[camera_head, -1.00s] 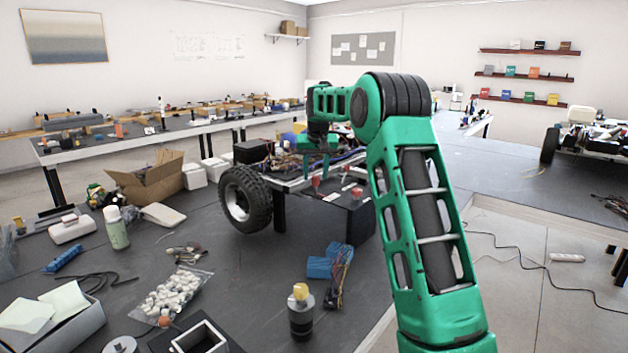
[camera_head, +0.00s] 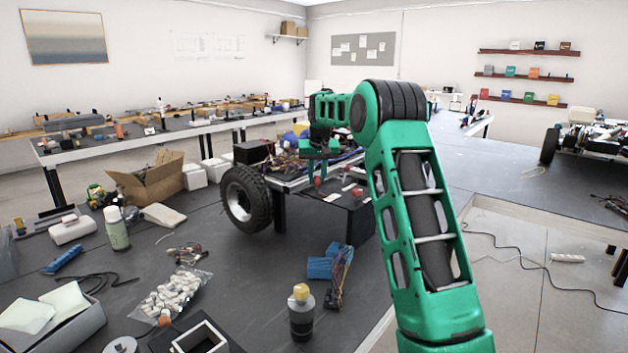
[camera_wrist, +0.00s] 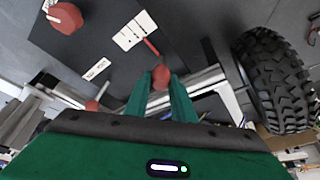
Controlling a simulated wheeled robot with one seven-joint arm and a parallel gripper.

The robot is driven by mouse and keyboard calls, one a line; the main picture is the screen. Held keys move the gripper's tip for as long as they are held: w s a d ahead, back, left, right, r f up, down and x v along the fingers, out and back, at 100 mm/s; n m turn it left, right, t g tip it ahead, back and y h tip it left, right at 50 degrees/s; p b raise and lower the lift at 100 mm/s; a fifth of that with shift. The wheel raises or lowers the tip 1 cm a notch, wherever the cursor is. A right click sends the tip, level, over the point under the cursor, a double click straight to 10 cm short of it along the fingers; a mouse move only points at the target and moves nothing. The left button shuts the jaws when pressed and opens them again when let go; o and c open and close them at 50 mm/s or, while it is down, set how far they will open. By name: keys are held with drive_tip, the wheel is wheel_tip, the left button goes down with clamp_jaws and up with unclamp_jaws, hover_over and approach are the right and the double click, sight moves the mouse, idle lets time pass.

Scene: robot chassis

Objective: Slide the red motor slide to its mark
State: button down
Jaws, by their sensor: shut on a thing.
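My gripper (camera_wrist: 162,92) is shut on a red knob (camera_wrist: 161,76), which I take to be the red motor slide; it sits between the green fingertips in the wrist view. A thin red mark (camera_wrist: 152,46) lies on the dark panel just beyond the knob, beside a white label (camera_wrist: 134,30). The knob and the mark look close, but I cannot tell if they line up. In the head view my gripper (camera_head: 319,158) is over the chassis panel (camera_head: 345,200), with a red knob (camera_head: 318,182) just below it.
Another red knob (camera_wrist: 66,17) stands farther off on the panel, and one more (camera_wrist: 92,105) is left of the fingers. A black wheel (camera_wrist: 275,82) is close on the right. Wires and electronics crowd the chassis behind my gripper. A bottle (camera_head: 301,312) stands on the bench in front.

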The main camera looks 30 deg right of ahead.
drive_tip(key=shift+w+d, duration=0.25)
drive_tip(key=shift+d, duration=0.35)
drive_tip(key=shift+w+d, duration=0.25)
drive_tip(key=shift+d, duration=0.3)
drive_tip(key=shift+a, duration=0.1)
drive_tip(key=c, duration=1.5)
unclamp_jaws()
drive_tip(key=v, duration=1)
drive_tip(key=shift+s+a+r, duration=0.1)
drive_tip(key=shift+a+r, duration=0.05)
drive_tip(key=shift+r, duration=0.15)
drive_tip(key=shift+s, duration=0.1)
